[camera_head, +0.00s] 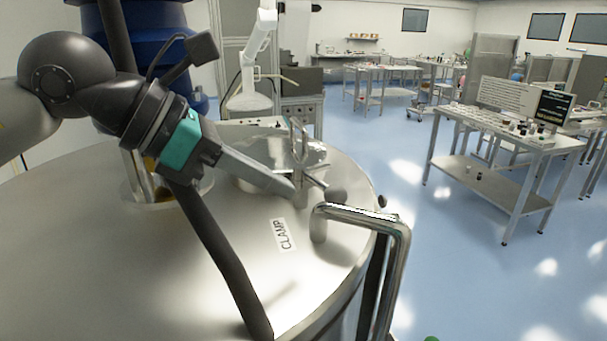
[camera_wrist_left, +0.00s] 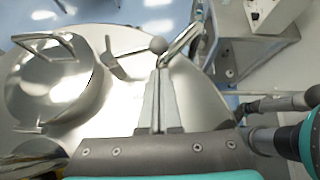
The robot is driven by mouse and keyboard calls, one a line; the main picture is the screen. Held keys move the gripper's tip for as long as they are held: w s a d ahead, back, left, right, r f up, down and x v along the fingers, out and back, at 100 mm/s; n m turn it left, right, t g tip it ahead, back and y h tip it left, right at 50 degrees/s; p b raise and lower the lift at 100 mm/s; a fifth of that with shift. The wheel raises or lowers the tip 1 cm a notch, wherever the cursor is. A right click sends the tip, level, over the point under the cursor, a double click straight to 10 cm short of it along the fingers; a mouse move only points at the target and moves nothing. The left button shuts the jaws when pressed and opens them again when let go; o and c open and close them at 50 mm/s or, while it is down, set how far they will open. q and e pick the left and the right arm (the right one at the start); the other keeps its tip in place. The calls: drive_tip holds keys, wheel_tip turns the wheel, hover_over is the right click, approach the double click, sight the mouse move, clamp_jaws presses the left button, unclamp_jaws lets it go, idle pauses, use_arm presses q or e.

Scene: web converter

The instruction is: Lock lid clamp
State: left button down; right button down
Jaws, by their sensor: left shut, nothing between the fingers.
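The lid clamp is a small metal lever with a dark round knob (camera_head: 335,195), on the steel lid top (camera_head: 220,260) near its right edge. The CLAMP label (camera_head: 286,234) is on the lid in front of it. In the left wrist view the clamp lever (camera_wrist_left: 117,62) lies left of the fingers and the knob (camera_wrist_left: 158,45) shows just beyond the fingertips. My left gripper (camera_head: 298,196) is shut and empty, its tips close beside the clamp. I cannot tell whether they touch it. My right gripper is not clearly seen in either view.
A bent metal handle (camera_head: 365,214) rises at the lid's right edge, close to the clamp. A round hatch (camera_wrist_left: 50,90) with a loop handle (camera_wrist_left: 42,45) lies beside the clamp. A blue housing (camera_head: 155,45) stands behind my left arm. Work tables (camera_head: 515,135) stand farther right across open floor.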

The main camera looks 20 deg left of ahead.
sight(326, 193)
use_arm(q)
drive_tip(key=shift+w+d+f+p, duration=0.15)
drive_tip(key=shift+w+d+p, duration=0.15)
drive_tip(key=shift+w+d, duration=0.3)
drive_tip(key=shift+w+d+f+p, duration=0.1)
drive_tip(key=shift+w+d+p, duration=0.2)
drive_tip(key=shift+d, duration=0.35)
drive_tip(key=shift+w+d+f, duration=0.15)
drive_tip(key=shift+w+d, duration=0.2)
drive_tip(key=shift+w, duration=0.05)
use_arm(e)
drive_tip(key=shift+r, duration=0.7)
use_arm(q)
drive_tip(key=shift+w, duration=0.1)
use_arm(e)
drive_tip(key=shift+s, duration=0.1)
